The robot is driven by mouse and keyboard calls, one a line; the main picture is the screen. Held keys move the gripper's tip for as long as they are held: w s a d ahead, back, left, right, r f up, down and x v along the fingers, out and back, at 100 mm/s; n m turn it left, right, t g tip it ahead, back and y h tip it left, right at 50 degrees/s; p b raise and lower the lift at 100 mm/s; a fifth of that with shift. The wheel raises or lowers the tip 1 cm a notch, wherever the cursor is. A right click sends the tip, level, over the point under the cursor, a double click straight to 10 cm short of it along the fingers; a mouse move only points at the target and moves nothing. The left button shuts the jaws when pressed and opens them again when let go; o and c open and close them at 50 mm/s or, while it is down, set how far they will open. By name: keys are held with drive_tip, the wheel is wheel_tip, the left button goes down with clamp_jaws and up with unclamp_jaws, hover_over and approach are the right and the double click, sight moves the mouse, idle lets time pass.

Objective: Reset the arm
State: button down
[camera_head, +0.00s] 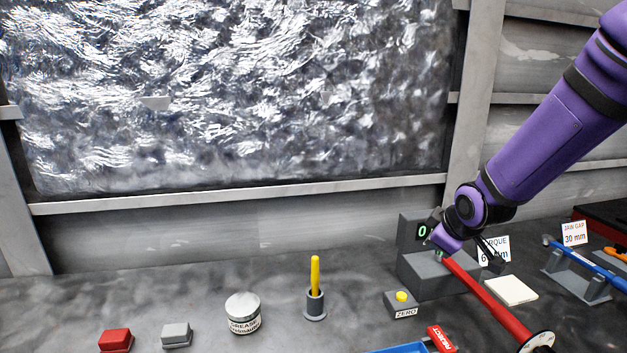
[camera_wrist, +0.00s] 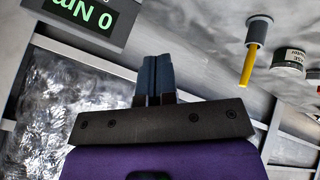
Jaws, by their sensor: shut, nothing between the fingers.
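My gripper (camera_wrist: 158,62) shows in the wrist view with its two dark fingers together and nothing between them. In the head view my purple arm comes down from the upper right, and its end is in front of the grey torque tester (camera_head: 417,265). The fingertips are hard to make out there. A red-handled torque wrench (camera_head: 485,291) slants from the tester toward the lower right, its upper end beside my gripper. I cannot tell whether they touch. The tester's display (camera_head: 422,231) is partly covered; it shows a green "0 Nm" in the wrist view (camera_wrist: 88,12).
A yellow-handled tool (camera_head: 315,275) stands in a grey holder, near a grease jar (camera_head: 243,314) and a ZERO button (camera_head: 401,297). A white pad (camera_head: 510,290), a blue tool (camera_head: 590,270) on a stand, and a red REJECT label (camera_head: 441,338) by a blue tray (camera_head: 400,349) lie around.

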drive_tip(key=s+d+r+m, duration=0.1)
drive_tip(key=s+r+m, duration=0.2)
drive_tip(key=s, duration=0.6)
drive_tip(key=s+d+r+m+g, duration=0.1)
drive_tip(key=s+r+m, duration=0.2)
drive_tip(key=s+r, duration=0.4)
drive_tip(key=s+d+r+m+g+h, duration=0.1)
drive_tip(key=s+r+m, duration=0.3)
drive_tip(key=s, duration=0.8)
wheel_tip(320, 180, up, 2)
drive_tip(key=shift+d+r, duration=0.1)
drive_tip(key=shift+d, duration=0.2)
